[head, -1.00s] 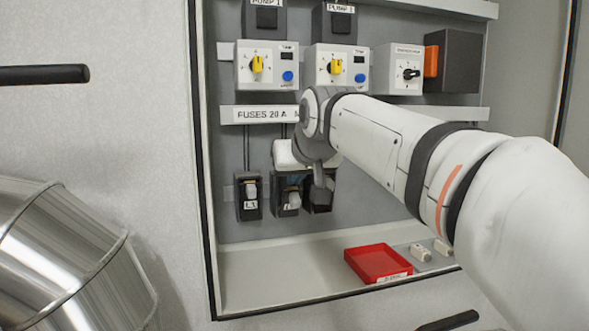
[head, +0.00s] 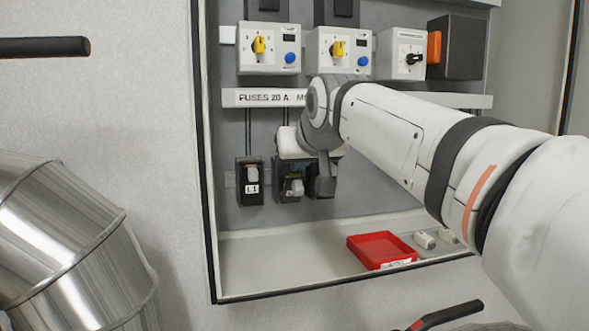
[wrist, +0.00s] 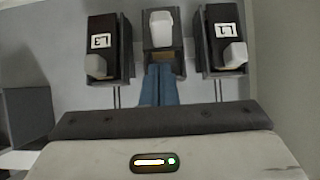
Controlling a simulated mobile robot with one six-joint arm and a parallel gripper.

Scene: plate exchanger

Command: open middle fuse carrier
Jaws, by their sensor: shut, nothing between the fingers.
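The middle fuse carrier (head: 288,190) has a pale grip that sits lower than the one on the L1 carrier (head: 250,183). In the wrist view the middle carrier (wrist: 163,55) shows its pale grip at the far end and no readable label, so it looks tilted outward. The L1 carrier (wrist: 222,45) and L3 carrier (wrist: 108,50) flank it with their grips at the near end. My gripper (wrist: 160,72) has its blue fingers shut and empty, right at the middle carrier; contact is unclear.
A red tray (head: 381,250) and small pale fuses (head: 425,240) lie on the cabinet floor. Switch boxes with yellow knobs (head: 259,45) are above the label strip (head: 264,98). The cabinet floor at left is clear.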

